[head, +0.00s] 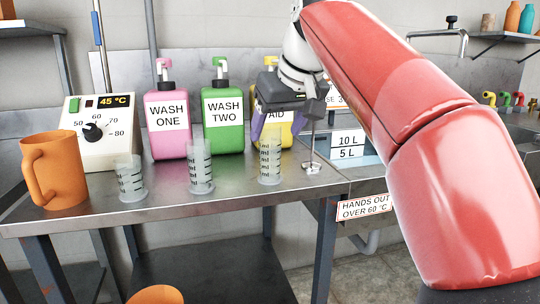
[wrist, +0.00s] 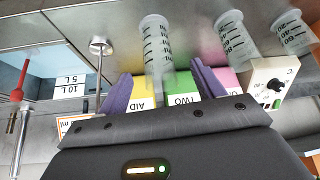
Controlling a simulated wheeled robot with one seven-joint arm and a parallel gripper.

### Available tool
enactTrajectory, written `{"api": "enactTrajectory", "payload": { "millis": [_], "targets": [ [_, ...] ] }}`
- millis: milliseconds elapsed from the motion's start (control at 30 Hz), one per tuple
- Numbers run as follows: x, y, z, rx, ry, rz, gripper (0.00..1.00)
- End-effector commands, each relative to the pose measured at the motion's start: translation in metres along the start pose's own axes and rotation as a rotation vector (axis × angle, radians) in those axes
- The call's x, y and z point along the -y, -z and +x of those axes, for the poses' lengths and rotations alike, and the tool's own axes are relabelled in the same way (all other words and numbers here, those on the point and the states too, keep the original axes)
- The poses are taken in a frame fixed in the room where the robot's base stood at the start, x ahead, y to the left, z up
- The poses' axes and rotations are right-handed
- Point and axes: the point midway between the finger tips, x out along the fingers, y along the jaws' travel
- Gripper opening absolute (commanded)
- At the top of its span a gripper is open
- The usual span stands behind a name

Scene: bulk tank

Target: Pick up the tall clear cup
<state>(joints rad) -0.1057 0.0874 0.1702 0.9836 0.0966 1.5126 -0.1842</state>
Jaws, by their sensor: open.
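Three clear graduated cups stand upright in a row on the steel bench. The right cup (head: 270,160) looks tallest, then the middle cup (head: 200,168); the left cup (head: 130,180) looks shortest. My gripper (head: 276,126) has purple fingers and is open, behind the upper part of the right cup in the head view. In the wrist view, my gripper (wrist: 160,84) faces that tall cup (wrist: 156,42), which lines up with the gap between the fingers. I cannot tell whether the cup is within the gap. The other two cups (wrist: 236,42) (wrist: 292,30) are to the right there.
Pink (head: 168,122), green (head: 222,120) and yellow (head: 290,130) pump bottles stand behind the cups. An orange mug (head: 54,170) and a temperature control box (head: 98,132) are at left. A metal stand (head: 311,158) rises right of the tall cup, near a sink.

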Motion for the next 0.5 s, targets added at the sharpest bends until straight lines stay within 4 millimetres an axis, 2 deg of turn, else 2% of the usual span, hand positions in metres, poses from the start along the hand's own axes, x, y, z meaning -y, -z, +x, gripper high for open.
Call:
{"api": "enactTrajectory", "payload": {
  "millis": [100, 267, 500],
  "targets": [
    [0.000, -0.001, 0.016, 0.003, 0.001, -0.001, 0.67],
    [-0.001, 0.000, 0.028, 0.000, 0.000, 0.000, 0.67],
    [-0.003, 0.002, 0.064, 0.001, 0.001, 0.000, 0.67]
  ]
}}
